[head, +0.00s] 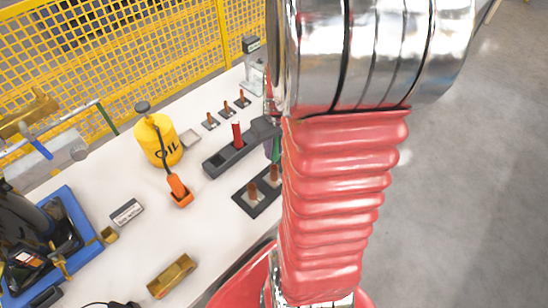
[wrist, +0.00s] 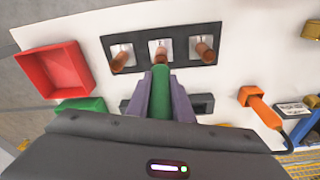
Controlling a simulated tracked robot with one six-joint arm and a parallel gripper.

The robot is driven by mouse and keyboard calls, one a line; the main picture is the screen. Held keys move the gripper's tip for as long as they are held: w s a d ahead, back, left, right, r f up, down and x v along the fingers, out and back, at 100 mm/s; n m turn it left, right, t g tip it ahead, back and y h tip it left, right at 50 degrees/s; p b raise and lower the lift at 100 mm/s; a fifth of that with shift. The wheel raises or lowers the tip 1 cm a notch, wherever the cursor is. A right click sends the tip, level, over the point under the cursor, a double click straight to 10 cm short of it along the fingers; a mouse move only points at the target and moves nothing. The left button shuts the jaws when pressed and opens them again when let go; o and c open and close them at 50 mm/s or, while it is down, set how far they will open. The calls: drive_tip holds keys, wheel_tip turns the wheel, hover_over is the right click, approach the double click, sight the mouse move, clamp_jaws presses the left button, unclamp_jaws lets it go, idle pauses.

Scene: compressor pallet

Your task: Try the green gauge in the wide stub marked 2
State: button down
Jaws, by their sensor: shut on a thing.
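The green gauge (wrist: 160,88) is a green cylinder between the jaws of my gripper (wrist: 161,97) in the wrist view. My gripper is shut on it. Its far end points at the middle of three copper-brown wide stubs on a dark plate (wrist: 181,47). It overlaps the foot of this middle stub (wrist: 160,55) in the picture; I cannot tell whether they touch. The stub markings are not readable. In the head view two wide stubs show on the plate (head: 243,203); my arm hides the rest. A sliver of the green gauge (head: 276,151) shows beside my arm.
A dark rack (head: 216,166) holds a red gauge (head: 237,135). Three smaller stubs (head: 227,110) stand behind it. In the wrist view, a red tray (wrist: 52,72) and green tray (wrist: 82,104) lie left.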

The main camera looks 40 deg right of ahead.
drive_tip(key=shift+r, duration=0.25)
drive_tip(key=shift+r, duration=2)
